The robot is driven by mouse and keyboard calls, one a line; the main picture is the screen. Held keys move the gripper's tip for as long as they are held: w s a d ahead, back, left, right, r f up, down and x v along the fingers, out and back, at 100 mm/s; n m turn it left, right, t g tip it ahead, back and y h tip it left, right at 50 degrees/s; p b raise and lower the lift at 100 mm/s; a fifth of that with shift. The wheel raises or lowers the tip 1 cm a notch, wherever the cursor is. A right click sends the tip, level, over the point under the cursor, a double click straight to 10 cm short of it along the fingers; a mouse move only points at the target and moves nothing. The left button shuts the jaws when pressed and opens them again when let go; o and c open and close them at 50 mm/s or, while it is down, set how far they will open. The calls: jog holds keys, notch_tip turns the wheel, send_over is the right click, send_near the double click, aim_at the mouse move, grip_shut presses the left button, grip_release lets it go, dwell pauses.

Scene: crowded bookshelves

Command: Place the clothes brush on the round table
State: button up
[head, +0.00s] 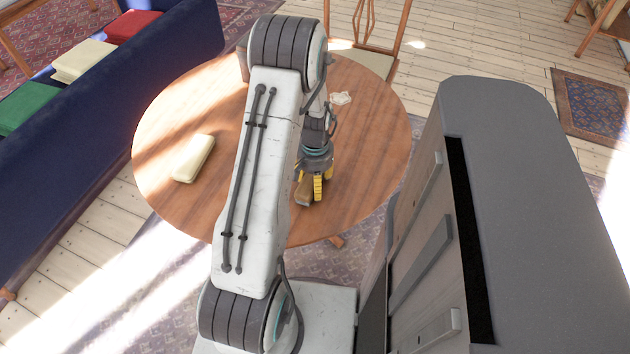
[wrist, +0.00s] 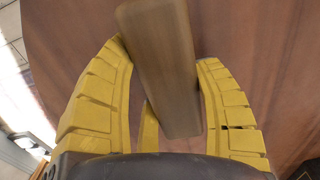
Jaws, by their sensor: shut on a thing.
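The round table (head: 365,150) is brown wood and stands in the middle of the head view. Its top also fills most of the wrist view (wrist: 255,45). My gripper (head: 314,188) has yellow fingers and is over the right front part of the tabletop. It is shut on a brown wooden block-like thing, which I take as the clothes brush (head: 304,190). In the wrist view the brush (wrist: 160,60) lies lengthwise between the fingers. Its bristles do not show. I cannot tell whether it touches the tabletop.
A cream block-like object (head: 194,158) lies on the table's left part, and a small pale item (head: 340,98) lies near the back. A chair (head: 365,40) stands behind the table. The tabletop's right side is clear.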

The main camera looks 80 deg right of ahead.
jog(key=shift+f, duration=0.15)
jog(key=o, duration=1.3)
jog(key=shift+c, duration=0.2)
notch_tip(320, 180, up, 12)
jog(key=p, duration=0.2)
jog(key=shift+r, duration=0.2)
